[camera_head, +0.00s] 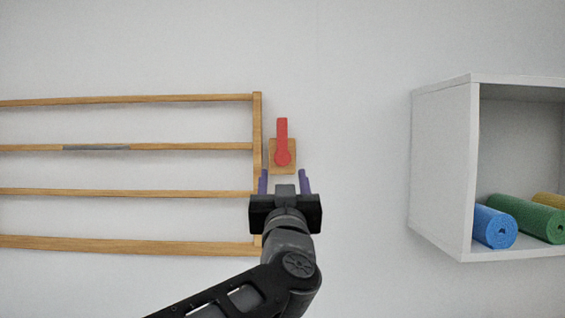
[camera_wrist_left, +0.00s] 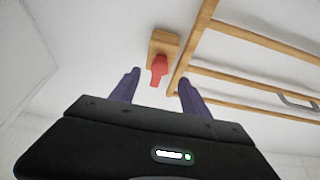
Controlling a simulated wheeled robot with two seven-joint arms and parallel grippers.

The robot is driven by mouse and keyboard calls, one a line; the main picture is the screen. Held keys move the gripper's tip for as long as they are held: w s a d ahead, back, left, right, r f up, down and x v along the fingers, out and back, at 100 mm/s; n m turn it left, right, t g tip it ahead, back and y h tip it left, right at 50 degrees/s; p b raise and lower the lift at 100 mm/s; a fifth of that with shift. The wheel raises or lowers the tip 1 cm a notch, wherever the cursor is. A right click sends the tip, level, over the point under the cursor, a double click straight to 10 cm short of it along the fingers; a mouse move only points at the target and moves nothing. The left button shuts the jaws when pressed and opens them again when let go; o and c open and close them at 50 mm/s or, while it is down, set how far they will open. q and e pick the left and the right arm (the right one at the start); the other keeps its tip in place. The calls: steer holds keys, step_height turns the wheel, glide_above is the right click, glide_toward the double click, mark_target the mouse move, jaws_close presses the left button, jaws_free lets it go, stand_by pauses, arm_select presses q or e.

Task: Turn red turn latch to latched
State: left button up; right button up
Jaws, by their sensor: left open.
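The red turn latch (camera_head: 282,141) is on a small wooden plate (camera_head: 289,169) on the wall. Its handle points straight up in the head view. My left gripper (camera_head: 284,182) is open and empty, with its purple fingers just below the latch in the head view. In the left wrist view the red latch (camera_wrist_left: 158,69) and its wooden plate (camera_wrist_left: 164,40) appear beyond the gap between the open fingers (camera_wrist_left: 159,84), with no visible contact. My right gripper is not in view.
A wooden wall rack (camera_head: 257,120) with several horizontal bars stands close to the left of the latch. A white wall box (camera_head: 440,170) with a blue roll (camera_head: 494,227), a green roll (camera_head: 527,218) and a yellow roll (camera_head: 549,199) is at the right. The wall between is clear.

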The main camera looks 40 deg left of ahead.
mark_target(283, 161)
arm_select(q)
steer(key=p+x, duration=0.2)
steer(key=x, duration=0.5)
steer(key=shift+w+a+r, duration=0.1)
steer(key=shift+r, duration=0.05)
steer(key=shift+c, duration=0.4)
jaws_close()
stand_by(0.9)
